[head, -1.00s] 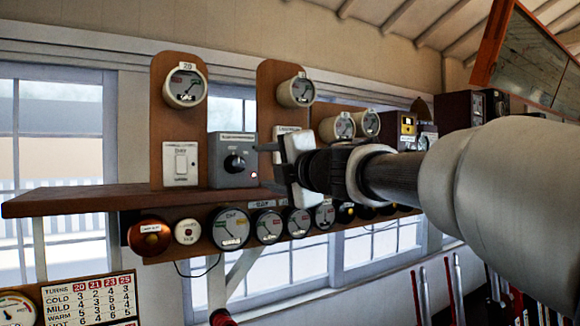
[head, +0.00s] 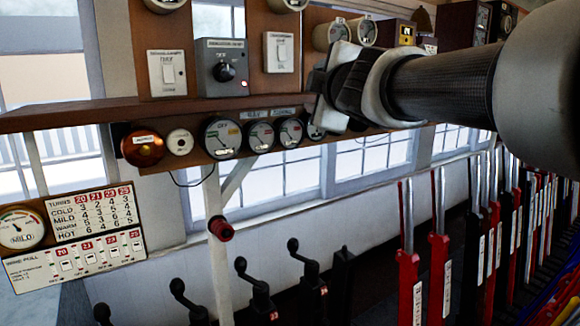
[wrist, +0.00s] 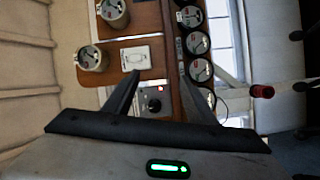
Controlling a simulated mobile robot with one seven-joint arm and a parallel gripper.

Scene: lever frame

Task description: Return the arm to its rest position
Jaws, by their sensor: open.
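My arm reaches in from the right of the head view. My gripper (head: 322,88) is open and empty in front of the shelf, right of the grey knob box (head: 222,68). In the wrist view, the two dark fingers of my gripper (wrist: 158,90) stand apart with nothing held between them. The grey box (wrist: 153,102), with its black knob and small lit red light, shows beyond the fingers, partly covered by them. My gripper looks clear of the box. Part of the gauge row is hidden behind my gripper in the head view.
A wooden shelf (head: 70,116) runs along the windows, with gauges (head: 222,138) and an orange dome (head: 142,148) below it. Red levers (head: 408,270) stand in a row at right. Black crank handles (head: 258,290) stand at front. A chart (head: 90,213) is at left.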

